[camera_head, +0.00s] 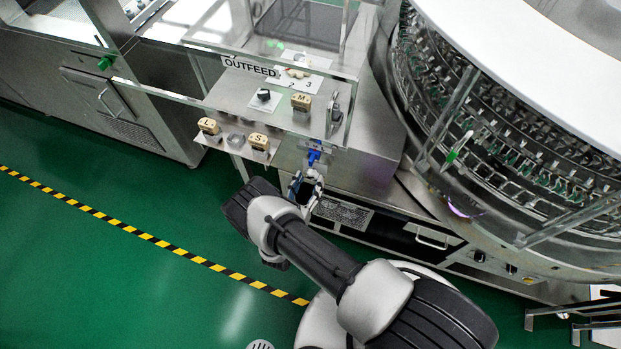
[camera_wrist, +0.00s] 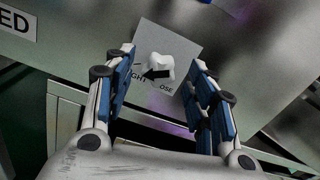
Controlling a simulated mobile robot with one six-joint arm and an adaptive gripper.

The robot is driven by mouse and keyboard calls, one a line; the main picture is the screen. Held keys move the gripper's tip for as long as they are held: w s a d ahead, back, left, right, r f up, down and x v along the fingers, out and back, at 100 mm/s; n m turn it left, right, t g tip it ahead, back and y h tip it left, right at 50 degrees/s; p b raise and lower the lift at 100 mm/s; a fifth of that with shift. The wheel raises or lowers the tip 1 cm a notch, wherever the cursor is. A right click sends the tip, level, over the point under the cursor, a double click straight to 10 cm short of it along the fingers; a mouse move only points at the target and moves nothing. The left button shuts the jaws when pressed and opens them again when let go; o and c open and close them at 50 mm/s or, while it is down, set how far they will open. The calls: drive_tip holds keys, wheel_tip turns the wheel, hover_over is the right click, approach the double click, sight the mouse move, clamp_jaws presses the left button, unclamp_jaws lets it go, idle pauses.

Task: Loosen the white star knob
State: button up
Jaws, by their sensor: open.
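In the wrist view the white star knob (camera_wrist: 158,66) stands out from a light grey plate (camera_wrist: 181,47). The plate carries a black arrow and partly hidden lettering that reads like "TIGHT" and "LOOSE". My gripper (camera_wrist: 160,60) is open. One blue-padded finger shows on each side of the knob, with a visible gap on both sides. I cannot tell how far ahead of the fingertips the knob lies. In the head view my gripper (camera_head: 306,184) is at the front of the outfeed station, and I cannot clearly single out the knob there.
A bright blue part (camera_head: 314,155) sits just above my gripper in the head view. Tan blocks marked L (camera_head: 209,126), S (camera_head: 259,142) and M (camera_head: 301,101) are on the station. The rotary washer (camera_head: 500,150) stands at right. Green floor (camera_head: 90,270) is clear at left.

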drive_tip(key=shift+x, duration=1.1)
drive_tip(key=shift+c, duration=0.6)
drive_tip(key=c, duration=1)
